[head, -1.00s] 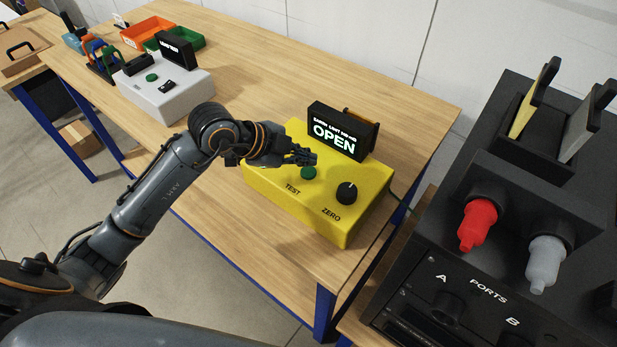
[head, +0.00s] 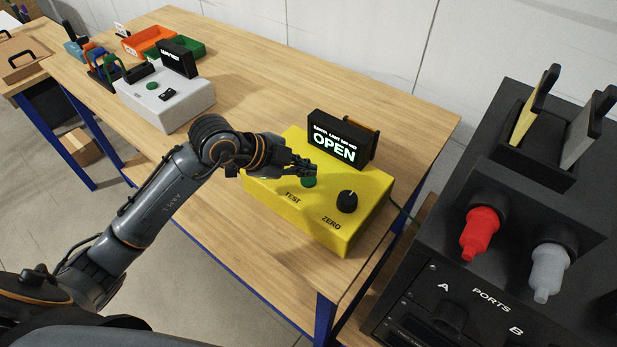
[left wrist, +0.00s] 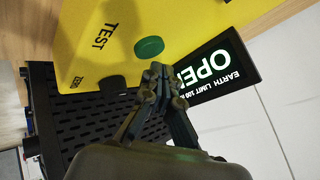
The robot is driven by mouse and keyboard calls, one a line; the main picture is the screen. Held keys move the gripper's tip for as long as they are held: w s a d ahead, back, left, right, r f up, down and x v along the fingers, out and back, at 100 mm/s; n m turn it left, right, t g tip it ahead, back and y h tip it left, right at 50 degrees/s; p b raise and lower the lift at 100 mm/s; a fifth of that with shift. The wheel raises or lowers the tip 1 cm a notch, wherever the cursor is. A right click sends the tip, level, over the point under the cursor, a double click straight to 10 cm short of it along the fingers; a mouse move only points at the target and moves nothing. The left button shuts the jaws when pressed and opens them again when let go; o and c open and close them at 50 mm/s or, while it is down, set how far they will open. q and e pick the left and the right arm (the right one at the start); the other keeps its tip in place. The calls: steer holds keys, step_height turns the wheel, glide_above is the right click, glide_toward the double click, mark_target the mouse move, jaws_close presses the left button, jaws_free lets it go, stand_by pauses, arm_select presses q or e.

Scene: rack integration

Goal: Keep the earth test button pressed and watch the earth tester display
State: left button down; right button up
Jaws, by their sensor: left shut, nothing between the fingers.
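The yellow earth tester (head: 285,205) sits on the wooden bench, with a green button (head: 308,182) by the TEST label and a black ZERO knob (head: 347,201). Its black display (head: 335,150) reads OPEN in lit letters under a smaller line about an earth limit. My left gripper (head: 312,168) is shut and empty, its fingertips close to the button. In the left wrist view the whole green button (left wrist: 149,47) shows just beyond the fingertips (left wrist: 160,70); I cannot tell whether they touch it. The display (left wrist: 215,68) shows there too. My right gripper is not in view.
A black ports unit (head: 470,300) with red (head: 480,233) and grey (head: 547,270) plugs stands at the right. A white tester (head: 165,105), an orange tray (head: 145,42) and a green tray (head: 188,48) sit farther along the bench (head: 260,60). Bare wood lies between the two testers.

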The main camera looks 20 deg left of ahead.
mark_target(305, 181)
arm_select(q)
steer(key=shift+f, duration=0.15)
stand_by(0.4)
steer(key=shift+f, duration=0.25)
steer(key=shift+f+b, duration=0.35)
steer(key=shift+f, duration=0.1)
stand_by(1.5)
steer(key=shift+r+p, duration=0.85)
steer(key=shift+p, duration=0.05)
steer(key=shift+r, duration=0.1)
step_height(305, 181, up, 5)
steer(key=p, duration=0.5)
